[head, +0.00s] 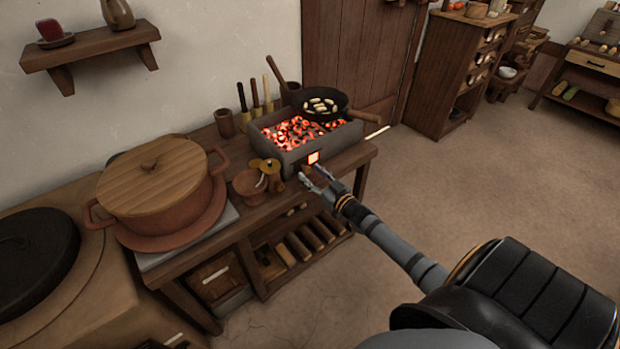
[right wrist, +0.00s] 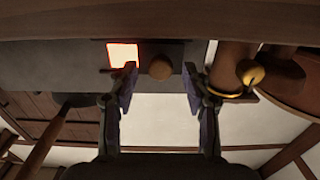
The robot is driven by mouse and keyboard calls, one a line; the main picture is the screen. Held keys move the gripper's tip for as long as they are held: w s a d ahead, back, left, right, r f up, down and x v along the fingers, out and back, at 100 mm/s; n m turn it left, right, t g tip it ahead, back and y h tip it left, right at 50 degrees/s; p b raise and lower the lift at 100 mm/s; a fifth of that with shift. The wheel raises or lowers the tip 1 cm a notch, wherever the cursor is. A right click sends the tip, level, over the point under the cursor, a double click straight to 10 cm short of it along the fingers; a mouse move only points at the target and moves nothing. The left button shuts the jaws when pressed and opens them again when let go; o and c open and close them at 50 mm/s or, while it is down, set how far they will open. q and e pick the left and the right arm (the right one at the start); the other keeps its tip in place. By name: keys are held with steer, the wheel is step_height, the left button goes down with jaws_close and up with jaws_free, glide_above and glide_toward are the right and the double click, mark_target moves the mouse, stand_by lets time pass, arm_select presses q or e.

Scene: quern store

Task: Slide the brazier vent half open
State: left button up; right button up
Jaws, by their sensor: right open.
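The grey brazier (head: 285,152) holds glowing coals and stands on the wooden bench. Its vent shows as a small glowing opening (head: 313,157) in the front wall; the glow also shows in the right wrist view (right wrist: 123,54). Beside the glow is a dark vent slide with a round wooden knob (right wrist: 160,67). My right gripper (head: 314,175) is open at the brazier front. In the right wrist view its fingers (right wrist: 160,80) stand on either side of the knob, with gaps showing. Whether the fingertips reach past the knob is hard to tell. My left gripper is not in view.
A pan (head: 321,103) with pale food sits over the coals, its handle pointing right. A large lidded pot (head: 155,190) is farther left. The floor (head: 480,190) to the right is clear.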

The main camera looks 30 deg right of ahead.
steer(key=shift+w+a+r, duration=0.1)
steer(key=shift+w, duration=0.55)
jaws_close()
